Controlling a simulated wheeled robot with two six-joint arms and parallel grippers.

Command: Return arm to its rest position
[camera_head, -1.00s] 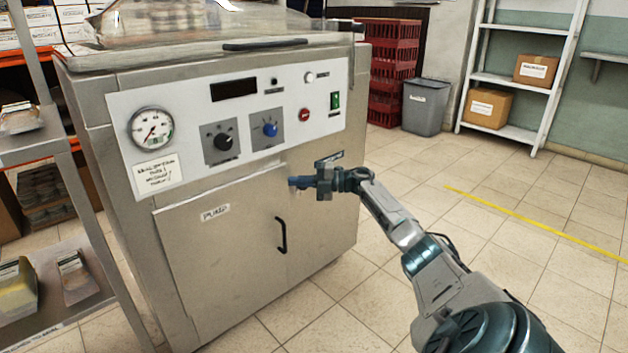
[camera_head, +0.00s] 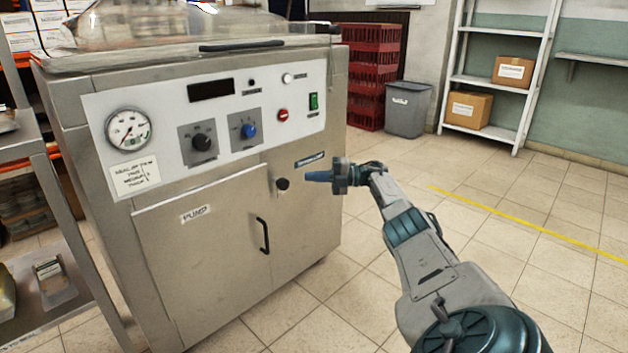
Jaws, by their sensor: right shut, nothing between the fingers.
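My right gripper (camera_head: 318,176) is shut and empty. It points left toward the front of a steel machine (camera_head: 215,235), near its right edge. A round black knob (camera_head: 282,184) shows just left of the fingertips; I cannot tell the exact gap to the panel. My right arm comes in from the bottom right, bent upward. My left gripper is not in view.
The machine has a gauge (camera_head: 128,129), a blue knob (camera_head: 248,130) and a door handle (camera_head: 264,236). A metal rack (camera_head: 48,190) stands at the left. Red crates (camera_head: 372,75), a grey bin (camera_head: 407,108) and white shelving (camera_head: 492,80) stand behind. The floor at right is clear.

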